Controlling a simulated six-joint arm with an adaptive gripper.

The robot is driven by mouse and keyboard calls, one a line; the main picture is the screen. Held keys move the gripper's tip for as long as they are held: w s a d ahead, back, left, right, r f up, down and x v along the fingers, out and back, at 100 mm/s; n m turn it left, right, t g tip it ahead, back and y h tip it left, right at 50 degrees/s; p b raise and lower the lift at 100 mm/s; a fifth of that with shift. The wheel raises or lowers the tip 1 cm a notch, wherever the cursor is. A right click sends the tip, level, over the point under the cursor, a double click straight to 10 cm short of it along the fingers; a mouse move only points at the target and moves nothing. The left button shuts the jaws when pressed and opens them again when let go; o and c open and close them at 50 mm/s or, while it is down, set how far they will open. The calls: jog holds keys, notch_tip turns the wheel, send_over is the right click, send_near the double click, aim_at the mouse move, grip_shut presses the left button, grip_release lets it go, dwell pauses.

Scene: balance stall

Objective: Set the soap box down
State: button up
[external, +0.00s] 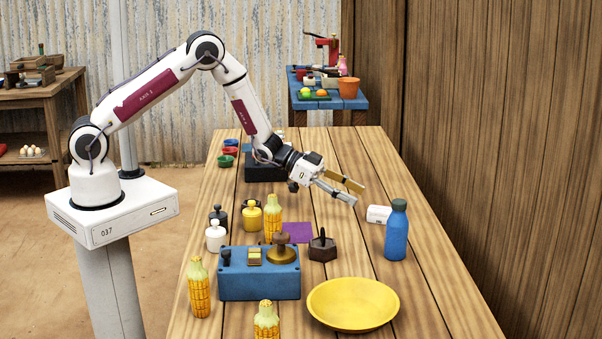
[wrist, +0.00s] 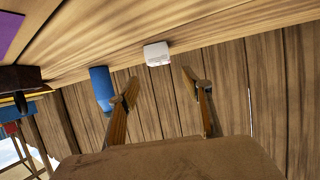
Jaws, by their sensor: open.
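The soap box, a small white box (external: 378,214), lies on the wooden table near its right edge, just left of the blue bottle. It also shows in the wrist view (wrist: 157,53), beyond the fingertips and roughly in line with the gap between them. My gripper (external: 358,194) is open and empty, its two fingers apart. It is above the table, to the left of the box and apart from it. In the wrist view the fingers (wrist: 160,88) stand on either side with nothing between them.
The blue bottle (external: 396,232) stands close to the box's right. A yellow dish (external: 352,304), a blue block with weights (external: 258,287), a dark hexagonal piece (external: 322,249), a purple mat (external: 297,231) and several corn cobs (external: 199,290) occupy the near table. A plank wall rises at right.

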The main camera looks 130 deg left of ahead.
jog(key=shift+v, duration=2.05)
jog(key=shift+w+d+r, duration=0.25)
jog(key=shift+w+r, duration=0.1)
jog(key=shift+r, duration=0.1)
jog(key=w+d+r+m+g, duration=0.1)
jog(key=w+d+r+g, duration=0.2)
jog(key=d+r, duration=1.25)
jog(key=s+d+r+g, duration=0.1)
jog(key=s+d+r, duration=0.2)
jog(key=d, duration=0.5)
jog(key=s+d+r, duration=0.3)
jog(key=d+r, duration=0.1)
jog(key=d, duration=0.3)
jog(key=s+d+f+m+g+h, duration=0.1)
jog(key=s+d+h, duration=0.4)
jog(key=s+d, duration=1.5)
jog(key=shift+s+m+g, duration=0.2)
jog(key=shift+m+g, duration=0.7)
jog(key=shift+m, duration=0.3)
